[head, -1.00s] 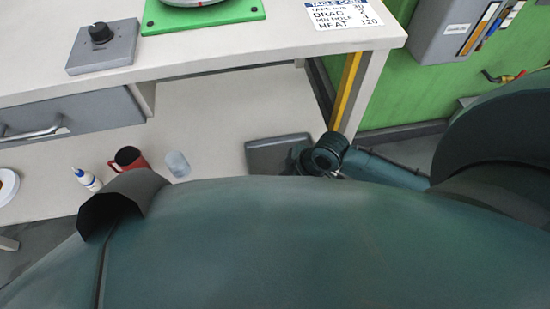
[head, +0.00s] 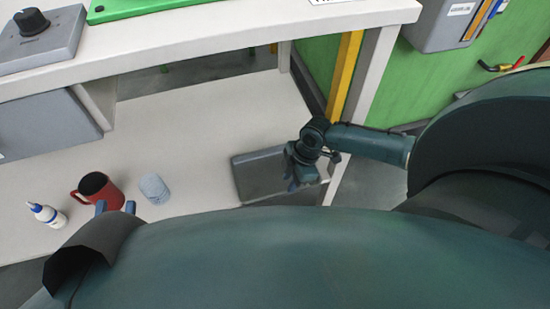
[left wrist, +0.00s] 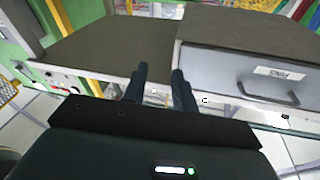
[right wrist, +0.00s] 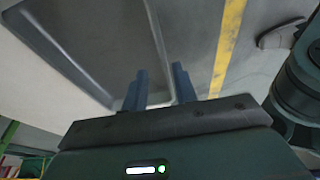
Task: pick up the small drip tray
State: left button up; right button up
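The small drip tray (head: 250,176) is a flat dark grey tray with a raised rim, lying on the lower white shelf near its right end. My right gripper (head: 297,184) is over the tray's right part and hides some of it. In the right wrist view the tray (right wrist: 85,45) fills the upper left, and my right gripper's two blue fingers (right wrist: 160,88) are apart and empty beside its rim; I cannot tell whether they touch it. My left gripper (head: 115,207) shows only its fingertips, near the red mug. In the left wrist view its fingers (left wrist: 159,88) are apart with nothing between.
A red mug (head: 98,190), a pale blue cup-like object (head: 155,188) and a white bottle (head: 47,214) stand on the shelf left of the tray. A yellow post (head: 346,75) and the table leg (head: 372,80) rise beside the tray. The shelf behind the tray is clear.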

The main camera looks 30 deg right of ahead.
jog(key=b+x, duration=0.2)
jog(key=x, duration=0.3)
jog(key=shift+s+a+b, duration=0.1)
jog(key=shift+a+b, duration=0.1)
jog(key=shift+b, duration=0.2)
grip_shut()
